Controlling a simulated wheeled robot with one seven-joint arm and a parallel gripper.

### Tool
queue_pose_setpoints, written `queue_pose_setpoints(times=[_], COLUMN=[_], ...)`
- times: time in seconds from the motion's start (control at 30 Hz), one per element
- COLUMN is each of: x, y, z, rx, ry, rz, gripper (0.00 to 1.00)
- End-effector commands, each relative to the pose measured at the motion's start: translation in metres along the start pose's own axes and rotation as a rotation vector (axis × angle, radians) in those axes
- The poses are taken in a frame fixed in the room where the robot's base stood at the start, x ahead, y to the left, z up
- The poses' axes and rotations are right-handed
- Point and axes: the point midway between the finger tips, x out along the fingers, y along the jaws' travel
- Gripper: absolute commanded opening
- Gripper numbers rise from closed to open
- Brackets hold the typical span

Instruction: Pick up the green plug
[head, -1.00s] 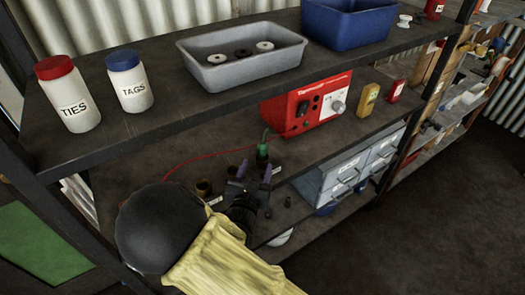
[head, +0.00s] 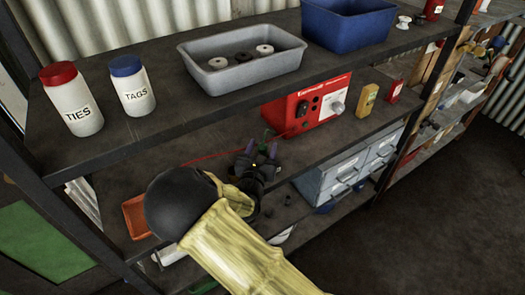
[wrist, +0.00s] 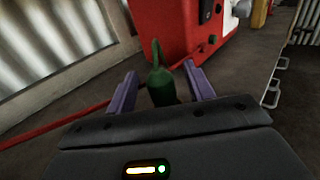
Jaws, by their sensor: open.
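The green plug (wrist: 162,88) stands upright on the middle shelf in the wrist view, with a green cord rising from its top. My gripper (wrist: 160,88) is open, with one purple finger on each side of the plug. A gap shows between the plug and each finger. In the head view my gripper (head: 261,149) reaches in over the middle shelf in front of the red box. There the plug (head: 267,136) is mostly hidden behind the fingers.
The red box (head: 305,105) stands just behind the plug. A red cable (wrist: 60,128) runs along the shelf at left. The upper shelf (head: 170,118) overhangs. An orange tray (head: 136,216) lies at left.

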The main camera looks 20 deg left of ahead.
Motion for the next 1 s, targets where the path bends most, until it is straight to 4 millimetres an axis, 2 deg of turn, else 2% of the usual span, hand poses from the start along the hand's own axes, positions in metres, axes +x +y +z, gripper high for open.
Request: queue_pose_setpoints(times=[0.13,0.6,0.67,0.8,0.87,1.0], x=[0.0088,0.0081,0.0081,0.008,0.008,0.008], y=[0.0,0.0001,0.0001,0.0001,0.0001,0.0001], z=[-0.0001,-0.0004,-0.0004,-0.0004,-0.0004,-0.0002], rx=[0.0,0.0,0.0,0.0,0.0,0.0], ry=[0.001,0.001,0.001,0.001,0.001,0.001], rz=[0.0,0.0,0.0,0.0,0.0,0.0], gripper=[0.53,0.53,0.43,0.15,0.05,0.05])
